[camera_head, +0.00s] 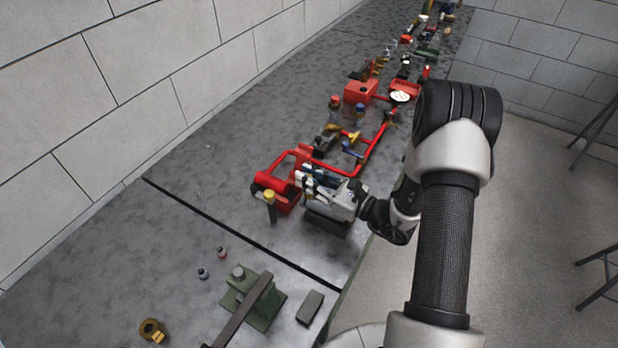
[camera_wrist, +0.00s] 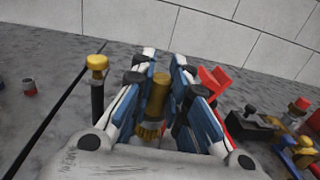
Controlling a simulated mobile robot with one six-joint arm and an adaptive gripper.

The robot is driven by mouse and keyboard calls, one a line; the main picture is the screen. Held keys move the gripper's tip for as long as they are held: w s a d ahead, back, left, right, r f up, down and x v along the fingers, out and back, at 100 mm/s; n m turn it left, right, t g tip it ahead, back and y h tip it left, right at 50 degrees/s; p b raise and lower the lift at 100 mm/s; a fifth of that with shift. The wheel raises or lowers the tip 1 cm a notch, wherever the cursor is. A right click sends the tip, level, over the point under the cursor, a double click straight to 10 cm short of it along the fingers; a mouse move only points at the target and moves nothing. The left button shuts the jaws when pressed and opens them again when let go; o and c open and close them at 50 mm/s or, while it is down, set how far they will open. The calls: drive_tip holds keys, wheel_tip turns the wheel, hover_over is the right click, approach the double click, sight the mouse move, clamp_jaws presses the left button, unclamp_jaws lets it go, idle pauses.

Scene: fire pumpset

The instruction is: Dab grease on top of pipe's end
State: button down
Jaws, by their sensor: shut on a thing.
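My gripper (camera_head: 322,190) reaches over the bench beside the near end of a red pipe assembly (camera_head: 328,168). In the wrist view its blue and white fingers (camera_wrist: 163,70) are shut on a brass-coloured cylindrical piece (camera_wrist: 160,95) with a ribbed lower part. I cannot tell whether this piece carries grease. A red flanged part (camera_head: 275,194) lies just left of the gripper. A red piece also shows behind the right finger in the wrist view (camera_wrist: 215,80). The pipe's end is partly hidden, and no grease is plainly visible.
A dark post with a yellow cap (camera_head: 269,200) stands close left of my gripper; it also shows in the wrist view (camera_wrist: 97,75). A green vise-like block (camera_head: 254,298) and a brass ring (camera_head: 152,329) are nearer. The wall side is clear.

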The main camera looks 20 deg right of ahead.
drive_tip(key=shift+w+a, duration=0.1)
drive_tip(key=shift+x, duration=1.05)
drive_tip(key=shift+b, duration=0.4)
idle(3.4)
drive_tip(key=shift+v, duration=1.25)
drive_tip(key=shift+w+a, duration=0.1)
drive_tip(key=shift+a, duration=0.05)
drive_tip(key=shift+x, duration=1.1)
idle(0.6)
